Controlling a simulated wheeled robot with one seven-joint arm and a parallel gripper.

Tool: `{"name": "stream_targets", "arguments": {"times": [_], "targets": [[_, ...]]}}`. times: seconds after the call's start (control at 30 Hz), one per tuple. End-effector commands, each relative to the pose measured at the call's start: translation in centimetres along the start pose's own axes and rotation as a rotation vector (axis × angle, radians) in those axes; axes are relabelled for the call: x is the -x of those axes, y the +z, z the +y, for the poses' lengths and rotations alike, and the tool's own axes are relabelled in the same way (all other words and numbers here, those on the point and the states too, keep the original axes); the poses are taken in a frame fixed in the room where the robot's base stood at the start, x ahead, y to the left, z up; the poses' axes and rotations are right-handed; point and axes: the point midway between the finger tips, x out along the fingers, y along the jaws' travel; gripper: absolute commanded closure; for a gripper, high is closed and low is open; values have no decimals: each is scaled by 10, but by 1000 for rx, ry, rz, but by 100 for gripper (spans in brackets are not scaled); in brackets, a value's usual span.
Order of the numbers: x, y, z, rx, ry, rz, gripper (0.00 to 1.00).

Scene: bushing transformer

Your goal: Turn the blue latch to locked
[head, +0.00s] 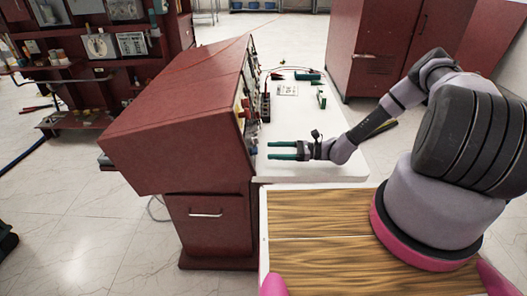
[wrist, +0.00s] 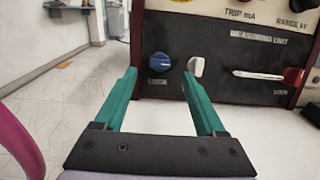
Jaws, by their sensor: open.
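The blue latch looks like a round blue knob (wrist: 160,62) low on the dark panel in the wrist view, with a small label below it. My gripper (wrist: 159,74) has two green fingers, spread apart and empty. In the wrist view the knob shows between the two fingertips, with the fingers pointing at the panel; no contact is visible. In the head view my gripper (head: 270,150) is level above the white tabletop, its fingers pointing left at the panel side of the red cabinet. The knob is too small to make out clearly there.
A white knob (wrist: 196,66) sits right of the blue one, by the right fingertip. A white lever with a red end (wrist: 292,77) lies farther right, above a "LOCK" label. The red cabinet (head: 185,110) stands left of the white table (head: 320,168). Small parts lie at the table's far end.

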Motion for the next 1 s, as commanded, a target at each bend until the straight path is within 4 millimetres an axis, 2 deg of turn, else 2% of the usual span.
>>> {"name": "stream_targets", "arguments": {"times": [0.1,0.3,0.63,0.67,0.7,0.83,1.0], "targets": [[-21,0,0,0,1,-1,28],[-40,0,0,0,0,0,28],[-44,0,0,1,0,1,28],[-44,0,0,1,0,1,35],[-44,0,0,1,0,1,50],[-44,0,0,1,0,1,100],[-43,0,-1,4,0,1,100]]}}
